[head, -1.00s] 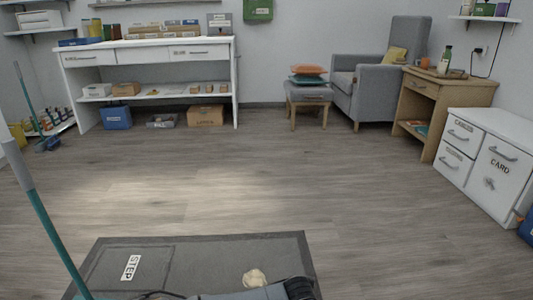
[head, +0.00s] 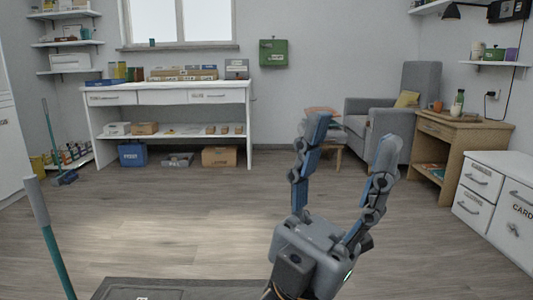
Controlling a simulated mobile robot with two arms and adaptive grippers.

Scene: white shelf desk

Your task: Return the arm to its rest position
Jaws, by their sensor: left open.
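My left gripper (head: 348,142) is raised in the lower middle of the head view, fingers pointing up. Its two fingers are spread wide apart, with nothing between them. It stands in front of the armchair and stool from this viewpoint and touches nothing that I can see. My right gripper is not in the view.
A white shelf desk (head: 168,97) stands at the back left. A grey armchair (head: 389,125) and a wooden side table (head: 462,143) are at the back right. White drawers (head: 478,178) stand at the right edge. A teal-handled pole (head: 55,250) rises at lower left. The middle floor is clear.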

